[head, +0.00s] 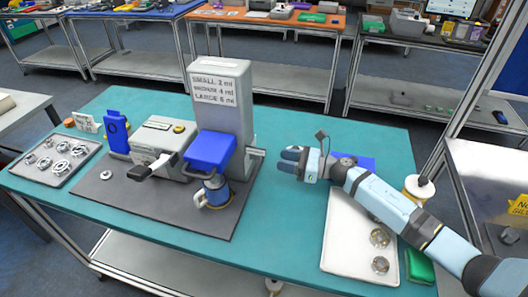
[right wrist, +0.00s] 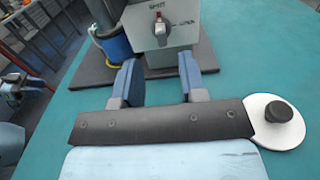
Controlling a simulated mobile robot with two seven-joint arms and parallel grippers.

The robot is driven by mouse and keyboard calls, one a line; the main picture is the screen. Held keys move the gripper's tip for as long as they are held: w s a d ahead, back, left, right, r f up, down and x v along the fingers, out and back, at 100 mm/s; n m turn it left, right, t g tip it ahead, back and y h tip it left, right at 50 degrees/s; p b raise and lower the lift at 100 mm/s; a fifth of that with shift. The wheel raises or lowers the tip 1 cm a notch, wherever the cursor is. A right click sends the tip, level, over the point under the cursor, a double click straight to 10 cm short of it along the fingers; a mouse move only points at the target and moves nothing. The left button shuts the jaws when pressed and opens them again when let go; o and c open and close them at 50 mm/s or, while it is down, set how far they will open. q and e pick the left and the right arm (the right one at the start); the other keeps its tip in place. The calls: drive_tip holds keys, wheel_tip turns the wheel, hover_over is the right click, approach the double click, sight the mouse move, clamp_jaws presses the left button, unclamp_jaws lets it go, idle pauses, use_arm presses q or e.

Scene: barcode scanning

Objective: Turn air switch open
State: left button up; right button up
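In the right wrist view the air switch (right wrist: 160,30) is a small dark and red knob on the face of a grey machine (right wrist: 185,60). Its long side looks roughly vertical, toward the label "SHUT" above it; "OPEN" is printed to its right. In the head view the tall grey machine (head: 232,90) stands on a dark mat, and the switch itself cannot be made out. My right gripper (head: 290,162) is to the right of the machine, apart from it. In the right wrist view its blue fingers (right wrist: 160,82) are spread and empty, facing the switch.
A white tray (head: 345,245) with round parts lies at right, beside a green box (head: 419,267). Another tray (head: 52,178) holds metal parts at left. Teal tabletop is clear between machine and right gripper.

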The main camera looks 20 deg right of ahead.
sight(256, 156)
use_arm(q)
drive_tip(key=shift+w+d+r+p, duration=0.15)
drive_tip(key=shift+r+p, duration=0.15)
drive_tip(key=shift+r, duration=0.3)
drive_tip(key=shift+w+a+r+p, duration=0.15)
drive_tip(key=shift+r+p, duration=0.15)
drive_tip(key=shift+r, duration=0.25)
use_arm(e)
drive_tip(key=x, duration=0.6)
drive_tip(key=shift+w+a, duration=0.25)
drive_tip(key=shift+a, duration=0.05)
use_arm(q)
drive_tip(key=shift+d, duration=0.1)
drive_tip(key=shift+f, duration=0.15)
use_arm(e)
clamp_jaws()
